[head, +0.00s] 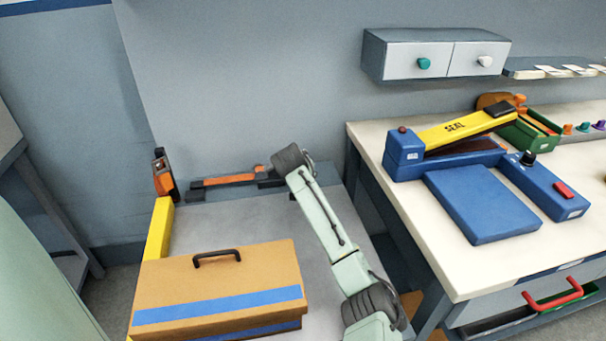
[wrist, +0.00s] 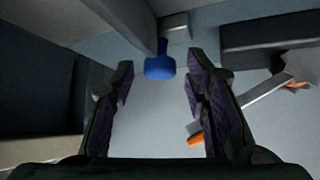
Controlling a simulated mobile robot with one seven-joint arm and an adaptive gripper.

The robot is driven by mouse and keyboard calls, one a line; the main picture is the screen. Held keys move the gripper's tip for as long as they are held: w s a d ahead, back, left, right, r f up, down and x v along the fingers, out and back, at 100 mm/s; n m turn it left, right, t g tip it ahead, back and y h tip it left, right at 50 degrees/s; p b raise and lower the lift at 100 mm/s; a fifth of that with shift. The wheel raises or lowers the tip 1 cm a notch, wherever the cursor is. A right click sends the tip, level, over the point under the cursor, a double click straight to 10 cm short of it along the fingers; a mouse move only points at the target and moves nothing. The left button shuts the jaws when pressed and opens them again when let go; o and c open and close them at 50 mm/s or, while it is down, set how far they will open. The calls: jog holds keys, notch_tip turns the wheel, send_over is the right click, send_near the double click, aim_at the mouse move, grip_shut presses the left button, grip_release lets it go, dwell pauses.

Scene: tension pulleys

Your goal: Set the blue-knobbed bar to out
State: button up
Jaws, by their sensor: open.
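The blue knob (wrist: 160,67) shows in the wrist view at the end of a grey bar (wrist: 174,27), near the top centre. My gripper (wrist: 158,75) is open, with one dark finger on each side of the view. The knob appears between and a little beyond the fingertips, and I cannot tell how far away it is. Nothing is held. In the head view my pale green arm reaches over the grey bench toward its back edge. My gripper and the blue-knobbed bar are hidden there behind the arm or the bench.
A tan toolbox (head: 218,286) with a blue stripe fills the bench front. An orange-and-black tool (head: 228,181) lies along the bench's back edge. A cream table (head: 405,206) on the right bears a blue-and-yellow sealer (head: 455,133). A two-drawer cabinet (head: 437,57) hangs above.

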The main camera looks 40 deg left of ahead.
jog(key=shift+c, duration=0.4)
grip_shut()
